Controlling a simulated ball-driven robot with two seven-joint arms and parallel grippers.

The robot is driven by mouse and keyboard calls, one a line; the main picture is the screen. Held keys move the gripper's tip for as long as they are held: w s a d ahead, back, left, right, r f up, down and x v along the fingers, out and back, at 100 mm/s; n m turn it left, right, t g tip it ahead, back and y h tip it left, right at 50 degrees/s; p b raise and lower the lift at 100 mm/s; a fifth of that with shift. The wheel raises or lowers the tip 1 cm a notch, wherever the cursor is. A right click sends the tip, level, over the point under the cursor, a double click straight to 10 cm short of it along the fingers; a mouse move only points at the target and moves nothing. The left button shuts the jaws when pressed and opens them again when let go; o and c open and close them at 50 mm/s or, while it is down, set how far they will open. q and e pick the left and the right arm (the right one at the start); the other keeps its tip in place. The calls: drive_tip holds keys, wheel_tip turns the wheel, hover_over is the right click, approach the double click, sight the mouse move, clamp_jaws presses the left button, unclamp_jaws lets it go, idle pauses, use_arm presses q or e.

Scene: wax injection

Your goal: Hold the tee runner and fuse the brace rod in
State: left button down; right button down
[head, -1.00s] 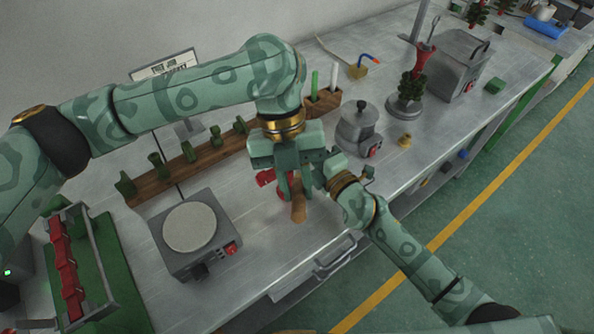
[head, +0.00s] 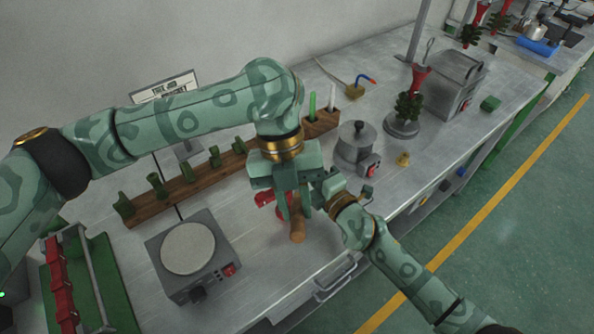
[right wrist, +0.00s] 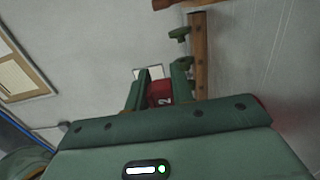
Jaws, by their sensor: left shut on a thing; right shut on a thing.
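My left gripper (head: 294,208) points down over the bench in the middle of the head view. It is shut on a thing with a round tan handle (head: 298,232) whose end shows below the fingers. A red piece (head: 265,197) shows just left of these fingers. My right gripper (right wrist: 160,90) comes in from the right, close against the left one. In the right wrist view it is shut on a red piece (right wrist: 160,93) with a pale mark. I cannot tell the tee runner and brace rod apart; the jaws hide any joint between them.
A wooden rack (head: 173,203) with several green pieces stands behind. A hotplate (head: 188,248) is at front left, beside a green mat (head: 112,280) with red blocks. A lidded pot (head: 355,148) and a red-and-green wax tree (head: 410,100) stand right. Bare bench lies in front.

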sight(298, 224)
use_arm(q)
drive_tip(key=shift+w+f, duration=0.2)
drive_tip(key=shift+w, duration=0.35)
use_arm(e)
drive_tip(key=shift+f, duration=0.1)
idle(1.9)
use_arm(q)
drive_tip(key=shift+s+r, duration=1.7)
drive_tip(key=shift+s, duration=0.2)
drive_tip(key=shift+r, duration=2)
use_arm(e)
drive_tip(key=c, duration=1.1)
unclamp_jaws()
